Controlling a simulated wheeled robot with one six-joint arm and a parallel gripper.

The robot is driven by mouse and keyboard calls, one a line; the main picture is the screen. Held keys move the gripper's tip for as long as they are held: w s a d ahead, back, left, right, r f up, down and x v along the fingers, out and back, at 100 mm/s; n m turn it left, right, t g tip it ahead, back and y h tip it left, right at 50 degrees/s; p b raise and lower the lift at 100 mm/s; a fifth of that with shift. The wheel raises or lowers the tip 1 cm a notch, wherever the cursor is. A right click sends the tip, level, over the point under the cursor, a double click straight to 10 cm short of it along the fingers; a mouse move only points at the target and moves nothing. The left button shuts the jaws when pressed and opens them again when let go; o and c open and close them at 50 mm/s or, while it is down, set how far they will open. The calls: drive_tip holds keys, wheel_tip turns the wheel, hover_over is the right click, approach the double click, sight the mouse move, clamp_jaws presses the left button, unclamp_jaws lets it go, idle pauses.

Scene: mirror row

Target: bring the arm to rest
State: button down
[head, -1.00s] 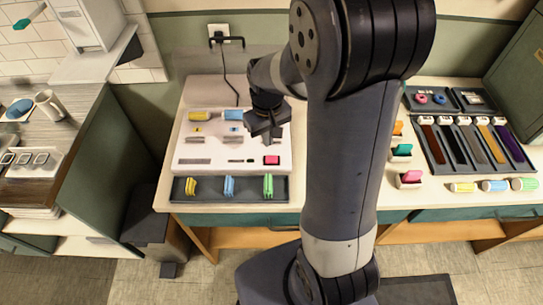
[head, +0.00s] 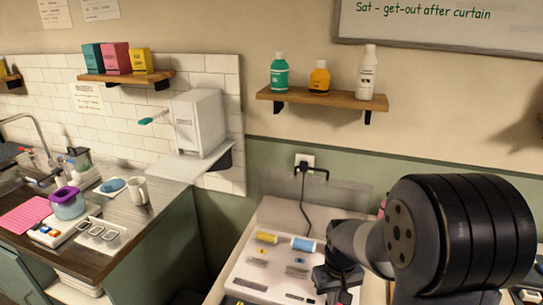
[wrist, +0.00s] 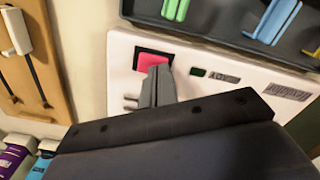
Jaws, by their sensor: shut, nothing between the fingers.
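My arm reaches in from the lower right of the head view and ends in my gripper (head: 337,285), over the right part of a white panel (head: 262,272). In the wrist view my gripper (wrist: 157,84) is shut and empty. Its fingertips overlap the lower right of a pink-red square button (wrist: 150,61) on the panel (wrist: 125,45). I cannot tell whether they touch it. In the head view only a bit of the button shows, beside the gripper at the bottom edge.
A yellow cylinder (head: 266,237) and a blue one (head: 303,243) lie on the panel's back part. A dark tray (wrist: 225,25) with coloured clips borders the panel. A plug and cable (head: 304,163) hang behind. A bottle shelf (head: 320,100) is on the wall above.

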drive_tip(key=shift+f, duration=0.4)
drive_tip(key=shift+r, duration=0.3)
